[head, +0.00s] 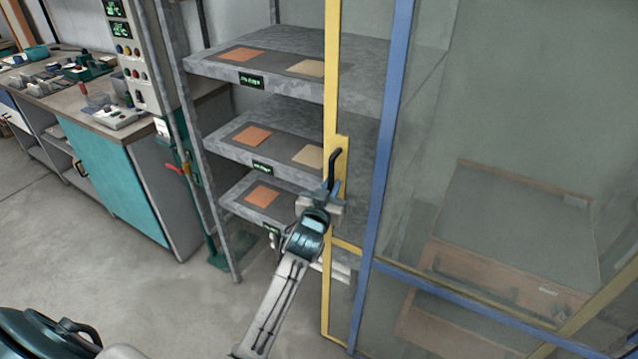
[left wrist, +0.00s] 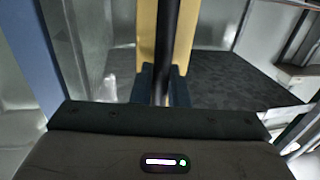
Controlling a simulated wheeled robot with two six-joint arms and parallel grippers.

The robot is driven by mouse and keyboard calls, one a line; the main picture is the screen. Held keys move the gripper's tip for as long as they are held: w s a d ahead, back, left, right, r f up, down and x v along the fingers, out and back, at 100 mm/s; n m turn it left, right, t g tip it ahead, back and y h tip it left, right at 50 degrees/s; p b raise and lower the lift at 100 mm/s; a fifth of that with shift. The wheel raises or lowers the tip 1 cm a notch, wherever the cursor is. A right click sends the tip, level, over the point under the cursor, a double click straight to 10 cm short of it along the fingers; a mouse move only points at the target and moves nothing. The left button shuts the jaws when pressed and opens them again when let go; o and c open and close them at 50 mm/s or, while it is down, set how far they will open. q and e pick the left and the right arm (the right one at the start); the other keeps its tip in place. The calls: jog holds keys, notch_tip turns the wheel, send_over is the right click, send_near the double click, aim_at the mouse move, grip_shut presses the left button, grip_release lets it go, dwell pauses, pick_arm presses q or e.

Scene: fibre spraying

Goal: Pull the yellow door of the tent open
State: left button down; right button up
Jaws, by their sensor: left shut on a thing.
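The yellow door (head: 332,60) of the tent shows as a tall narrow yellow upright left of a blue post (head: 385,150). A black bar handle (head: 335,160) is fixed on its yellow plate. My left gripper (head: 332,192) is shut around the lower part of this handle. In the left wrist view, the black handle (left wrist: 166,40) runs down between the two dark fingers (left wrist: 161,85), with the yellow upright (left wrist: 147,30) behind it. I cannot tell whether the door is ajar. My right gripper is not in view.
Grey shelves (head: 290,78) with orange and tan sheets stand behind and left of the door. A clear panel covers a wooden box (head: 520,225) at the right. A workbench (head: 110,180) stands at the far left.

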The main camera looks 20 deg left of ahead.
pick_arm(q)
jog(key=shift+d+r, duration=0.1)
jog(key=shift+d, duration=0.25)
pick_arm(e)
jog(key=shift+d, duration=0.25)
pick_arm(q)
jog(key=c, duration=1.5)
grip_release()
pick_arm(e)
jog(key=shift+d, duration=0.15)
